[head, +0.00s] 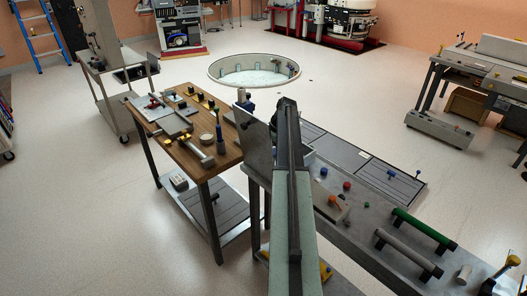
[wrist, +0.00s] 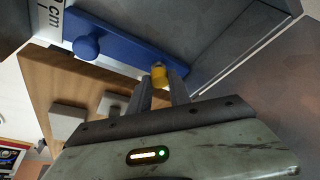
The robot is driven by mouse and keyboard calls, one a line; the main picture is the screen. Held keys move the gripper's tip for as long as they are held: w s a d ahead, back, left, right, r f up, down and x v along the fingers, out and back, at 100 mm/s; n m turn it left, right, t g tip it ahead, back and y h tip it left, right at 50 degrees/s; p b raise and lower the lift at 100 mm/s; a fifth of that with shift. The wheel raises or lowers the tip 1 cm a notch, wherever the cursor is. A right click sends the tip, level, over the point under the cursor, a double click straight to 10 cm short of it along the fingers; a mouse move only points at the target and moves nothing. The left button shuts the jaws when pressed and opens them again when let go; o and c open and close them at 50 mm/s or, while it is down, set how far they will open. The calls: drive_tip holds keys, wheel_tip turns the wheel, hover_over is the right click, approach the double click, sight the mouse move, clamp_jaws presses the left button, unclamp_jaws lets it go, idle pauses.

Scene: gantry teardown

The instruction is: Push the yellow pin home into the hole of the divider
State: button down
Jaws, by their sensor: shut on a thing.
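The yellow pin (wrist: 159,73) is between the fingertips of my gripper (wrist: 163,84) in the wrist view. My gripper is shut on it. The pin's far end is at or close to the lower edge of a blue strip, and I cannot tell whether it is in a hole. A grey upright panel (head: 255,138), which looks like the divider, stands at the table's right end in the head view. A grey surface (wrist: 235,40) lies behind the strip in the wrist view. In the head view my arm hides the pin and fingertips.
The blue strip (wrist: 110,45) carries a round blue knob (wrist: 87,47) left of the pin. A wooden table (head: 188,150) with tools is left of my arm. A grey bench (head: 370,235) with green and grey handles is at right. Open floor lies beyond.

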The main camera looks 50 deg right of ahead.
drive_tip(key=shift+f+b, duration=0.35)
drive_tip(key=shift+f, duration=0.15)
drive_tip(key=shift+f, duration=0.25)
drive_tip(key=c, duration=1.1)
unclamp_jaws()
drive_tip(key=shift+r, duration=0.1)
drive_tip(key=p+v, duration=0.7)
drive_tip(key=v, duration=0.1)
wheel_tip(320, 180, up, 4)
drive_tip(key=p, duration=0.3)
drive_tip(key=shift+p, duration=0.4)
